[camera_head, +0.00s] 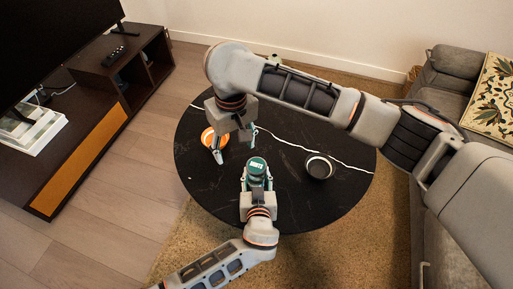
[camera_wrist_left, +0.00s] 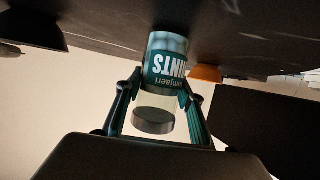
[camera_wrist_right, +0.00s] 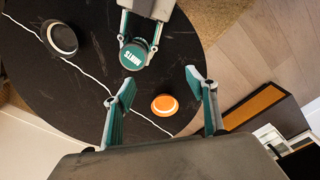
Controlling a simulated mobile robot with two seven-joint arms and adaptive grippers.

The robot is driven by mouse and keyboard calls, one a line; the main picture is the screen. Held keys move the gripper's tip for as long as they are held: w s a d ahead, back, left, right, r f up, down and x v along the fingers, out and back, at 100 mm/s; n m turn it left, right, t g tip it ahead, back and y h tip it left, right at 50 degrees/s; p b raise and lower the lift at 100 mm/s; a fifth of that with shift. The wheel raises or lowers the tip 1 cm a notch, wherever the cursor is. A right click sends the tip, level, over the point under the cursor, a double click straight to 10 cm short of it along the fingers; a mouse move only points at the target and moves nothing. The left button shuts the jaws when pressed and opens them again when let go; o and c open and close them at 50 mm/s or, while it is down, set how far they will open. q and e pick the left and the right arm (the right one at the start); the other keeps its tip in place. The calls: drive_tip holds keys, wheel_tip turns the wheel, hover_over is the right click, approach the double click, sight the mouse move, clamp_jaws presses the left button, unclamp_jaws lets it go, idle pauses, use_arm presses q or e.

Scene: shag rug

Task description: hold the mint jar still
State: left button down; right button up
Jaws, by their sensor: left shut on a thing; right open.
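The mint jar (camera_head: 257,164) has a green lid top and a teal label reading MINTS. It stands upright on the round black table (camera_head: 300,205), near its front edge. My left gripper (camera_head: 257,181) reaches in from the bottom and is shut around the jar's sides. The left wrist view shows the jar (camera_wrist_left: 166,62) between both fingers, label upside down in that picture. My right gripper (camera_head: 236,144) is open and empty above the table, just behind and left of the jar. In the right wrist view the jar's lid (camera_wrist_right: 133,56) lies beyond its open fingers (camera_wrist_right: 161,84).
An orange round dish (camera_head: 209,138) with white marking sits left of the jar, under my right gripper. A dark round bowl (camera_head: 319,167) with a pale rim sits right. A sofa (camera_head: 452,80) stands right, a TV cabinet (camera_head: 95,105) left. The table's back right is clear.

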drive_tip(key=m, duration=1)
hover_over(257, 165)
wheel_tip(257, 165, down, 2)
drive_tip(key=shift+a+f, duration=0.1)
drive_tip(key=shift+f, duration=4.15)
